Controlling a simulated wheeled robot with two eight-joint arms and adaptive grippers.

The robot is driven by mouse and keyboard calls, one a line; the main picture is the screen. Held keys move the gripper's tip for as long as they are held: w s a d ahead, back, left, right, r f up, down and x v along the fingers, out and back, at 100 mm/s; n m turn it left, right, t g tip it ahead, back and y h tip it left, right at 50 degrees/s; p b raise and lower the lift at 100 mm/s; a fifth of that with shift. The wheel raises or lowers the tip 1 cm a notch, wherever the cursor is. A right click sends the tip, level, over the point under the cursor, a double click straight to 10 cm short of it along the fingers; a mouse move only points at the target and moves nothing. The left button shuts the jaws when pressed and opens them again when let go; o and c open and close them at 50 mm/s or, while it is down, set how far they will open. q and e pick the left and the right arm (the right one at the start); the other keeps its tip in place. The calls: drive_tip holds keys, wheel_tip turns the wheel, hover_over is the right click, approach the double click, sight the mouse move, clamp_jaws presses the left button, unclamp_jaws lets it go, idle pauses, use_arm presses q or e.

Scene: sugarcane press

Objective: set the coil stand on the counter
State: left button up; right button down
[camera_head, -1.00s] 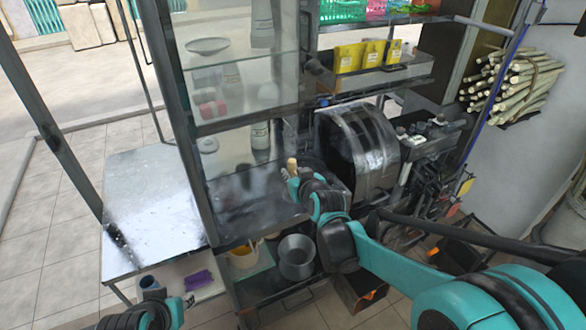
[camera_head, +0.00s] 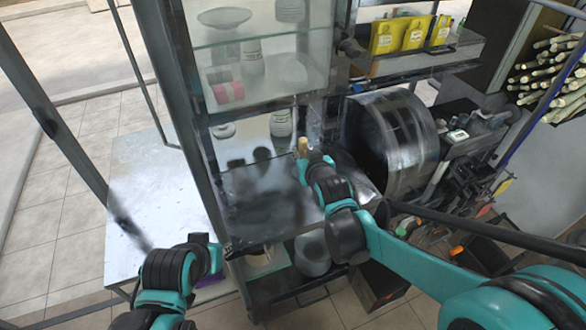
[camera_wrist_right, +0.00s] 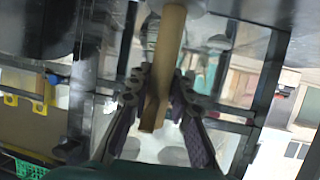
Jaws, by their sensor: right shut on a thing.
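My right gripper (camera_head: 305,160) is shut on a slim tan piece, which I take to be the coil stand (camera_head: 303,146). It points up from the fingers in the head view. In the right wrist view the coil stand (camera_wrist_right: 168,70) is a long tan bar with an angled end between the two fingers (camera_wrist_right: 160,105). The dark, shiny counter (camera_head: 245,205) lies below the glass cabinet, behind and left of the right gripper. I cannot tell the height of the held piece above it. My left gripper (camera_head: 205,242) is at the lower left, its fingers unclear.
A glass cabinet (camera_head: 262,35) with dishes stands above the counter. A metal drum housing (camera_head: 392,140) is close on the right. Yellow packets (camera_head: 412,36) sit on a shelf. A pale table (camera_head: 150,200) is at left, and a grey pot (camera_head: 312,252) is below.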

drive_tip(key=shift+w+a+f+b, duration=0.3)
drive_tip(key=shift+a+f+b, duration=0.2)
drive_tip(key=shift+f, duration=0.5)
drive_tip(key=shift+w+a+f+b, duration=0.35)
drive_tip(key=shift+a+f, duration=0.15)
drive_tip(key=shift+f, duration=0.5)
drive_tip(key=shift+w+a+f+b, duration=0.25)
drive_tip(key=shift+a+f+b, duration=0.25)
drive_tip(key=shift+f, duration=0.5)
drive_tip(key=shift+s, duration=0.1)
drive_tip(key=c, duration=1.4)
unclamp_jaws()
drive_tip(key=shift+f, duration=0.15)
drive_tip(key=shift+o, duration=0.2)
